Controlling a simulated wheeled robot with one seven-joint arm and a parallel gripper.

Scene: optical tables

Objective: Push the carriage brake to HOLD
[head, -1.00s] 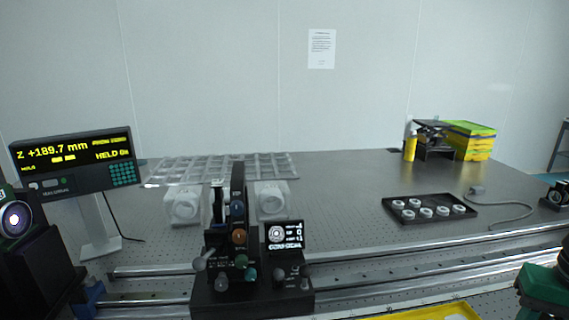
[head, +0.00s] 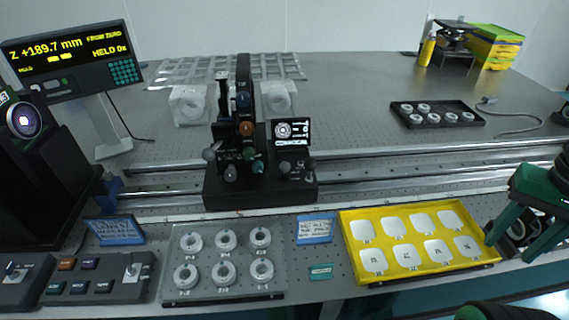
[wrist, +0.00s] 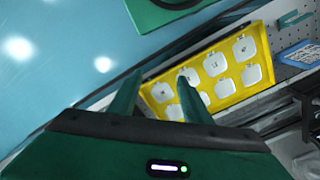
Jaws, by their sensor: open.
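The carriage (head: 262,190) is a black block with an upright column and several coloured knobs, standing across the rails in the head view. A grey-knobbed lever (head: 210,155) is at its left and another grey knob (head: 285,167) at its right. I cannot tell which control is the brake, and no HOLD mark on it is readable. My gripper (head: 510,246) is green, at the right edge beside the yellow tray, far from the carriage. In the wrist view my gripper (wrist: 159,79) is open, with nothing visible between its fingers.
The yellow tray (head: 348,240) of white pieces and a clear plate (head: 225,293) of white rings lie in front of the rails (head: 400,162). A readout (head: 72,62) at left shows Z +189.7 mm. A switch box (head: 112,277) sits front left.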

